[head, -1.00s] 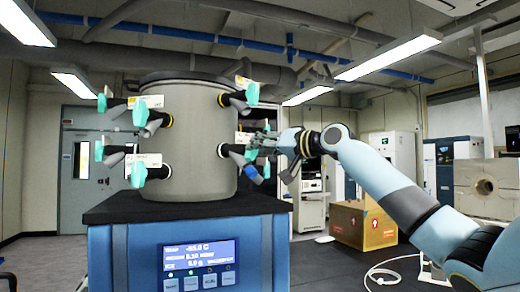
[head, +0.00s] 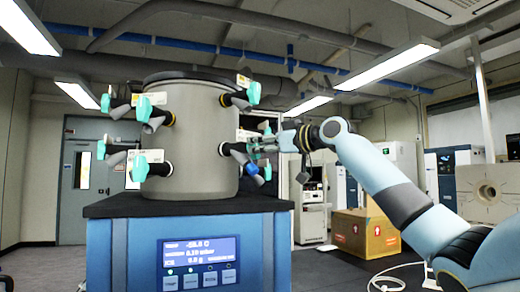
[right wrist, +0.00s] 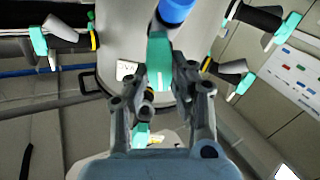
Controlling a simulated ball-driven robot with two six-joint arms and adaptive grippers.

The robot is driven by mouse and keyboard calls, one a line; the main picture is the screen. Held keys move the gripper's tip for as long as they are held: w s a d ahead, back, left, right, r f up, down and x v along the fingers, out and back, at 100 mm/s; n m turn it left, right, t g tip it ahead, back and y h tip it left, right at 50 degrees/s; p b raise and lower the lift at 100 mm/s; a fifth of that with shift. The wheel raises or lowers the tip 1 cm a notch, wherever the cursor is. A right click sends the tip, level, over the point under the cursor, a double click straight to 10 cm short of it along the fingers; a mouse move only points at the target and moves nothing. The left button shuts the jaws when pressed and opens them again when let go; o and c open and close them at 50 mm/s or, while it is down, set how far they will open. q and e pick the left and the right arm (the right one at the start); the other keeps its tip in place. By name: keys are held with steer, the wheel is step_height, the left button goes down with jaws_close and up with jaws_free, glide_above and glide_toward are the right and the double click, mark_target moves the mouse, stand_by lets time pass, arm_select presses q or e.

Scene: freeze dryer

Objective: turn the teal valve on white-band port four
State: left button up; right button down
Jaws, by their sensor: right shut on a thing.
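The grey drum (head: 200,130) of the freeze dryer carries several black ports with teal valves. My right gripper (head: 262,146) is at the drum's lower right port (head: 233,149), whose collar looks pale. In the right wrist view, its fingers (right wrist: 163,78) are shut on a teal valve (right wrist: 160,58) with a white stripe on its face. A blue end piece shows beside that valve (head: 266,172) and at the top of the wrist view (right wrist: 176,8). The fingers hide part of the valve in the head view. I cannot read the port number. My left gripper is not in view.
Another teal valve (head: 253,92) sits above my right gripper, and more (head: 139,167) stick out at the left. The drum stands on a blue cabinet (head: 130,255) with a lit display (head: 200,252). A cardboard box (head: 366,234) is on the floor behind my right arm.

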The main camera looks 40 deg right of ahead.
steer(key=n, duration=0.2)
steer(key=n+b, duration=0.1)
steer(key=n, duration=0.1)
steer(key=shift+a+f+n, duration=0.15)
steer(key=shift+n, duration=0.15)
steer(key=n+b, duration=0.1)
steer(key=n, duration=0.3)
steer(key=shift+a, duration=0.1)
steer(key=shift+f, duration=0.1)
steer(key=c, duration=1.2)
jaws_free()
steer(key=shift+s, duration=0.1)
steer(key=v, duration=0.7)
steer(key=shift+s, duration=0.25)
